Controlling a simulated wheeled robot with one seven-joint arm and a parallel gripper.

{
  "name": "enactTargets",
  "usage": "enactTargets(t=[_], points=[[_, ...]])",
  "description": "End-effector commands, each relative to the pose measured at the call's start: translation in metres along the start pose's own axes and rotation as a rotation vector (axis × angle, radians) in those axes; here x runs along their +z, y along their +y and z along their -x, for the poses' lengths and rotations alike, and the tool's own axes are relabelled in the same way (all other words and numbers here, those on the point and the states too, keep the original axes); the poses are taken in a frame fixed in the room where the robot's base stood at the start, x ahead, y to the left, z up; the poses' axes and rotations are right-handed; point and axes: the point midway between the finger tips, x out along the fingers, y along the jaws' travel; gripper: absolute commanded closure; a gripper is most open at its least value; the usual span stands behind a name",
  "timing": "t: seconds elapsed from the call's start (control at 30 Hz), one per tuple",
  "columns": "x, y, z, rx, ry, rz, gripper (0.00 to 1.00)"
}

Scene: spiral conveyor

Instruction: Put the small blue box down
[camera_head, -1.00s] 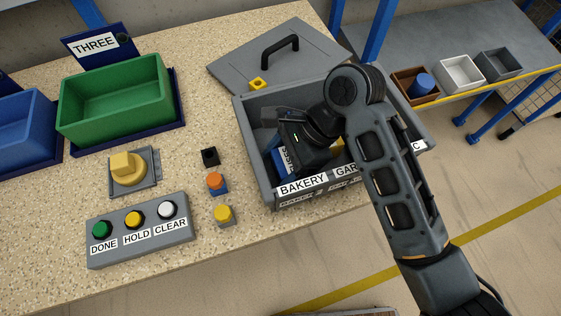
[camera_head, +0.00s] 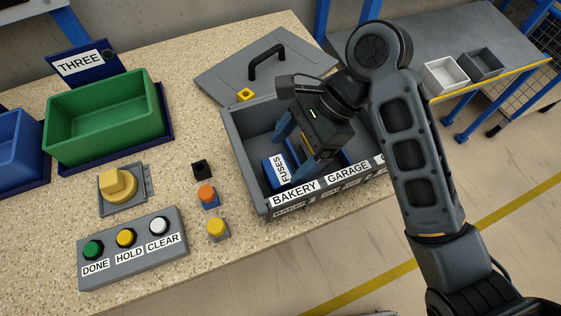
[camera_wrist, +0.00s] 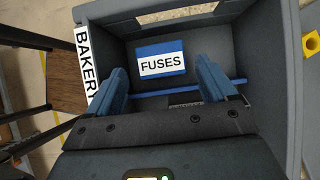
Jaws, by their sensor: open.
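The small blue box (camera_head: 276,172), with a white FUSES label, lies in the BAKERY compartment of the grey bin (camera_head: 240,165), near its front wall. In the wrist view the blue box (camera_wrist: 162,60) lies label up on the compartment floor. My gripper (camera_head: 296,146) is open and empty above the bin, its blue fingers apart. In the wrist view my gripper (camera_wrist: 160,75) has a finger to either side of the box in the picture, with no contact visible. My gripper and arm hide part of the bin's right side.
The grey lid (camera_head: 258,70) with a black handle lies behind the bin, a small yellow piece (camera_head: 246,94) beside it. A button panel (camera_head: 135,248), several small coloured pieces and a green tray (camera_head: 105,120) stand to the left. A side table (camera_head: 440,40) holds small bins.

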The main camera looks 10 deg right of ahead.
Motion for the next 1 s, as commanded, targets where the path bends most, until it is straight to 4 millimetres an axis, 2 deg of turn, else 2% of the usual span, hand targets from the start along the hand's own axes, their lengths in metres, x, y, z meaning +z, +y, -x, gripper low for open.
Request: enactTargets(t=[0.43,1.0], points=[[-0.001,0.000,0.041,-0.001,0.001,0.000,0.15],[0.000,0.000,0.044,0.001,0.000,-0.001,0.15]])
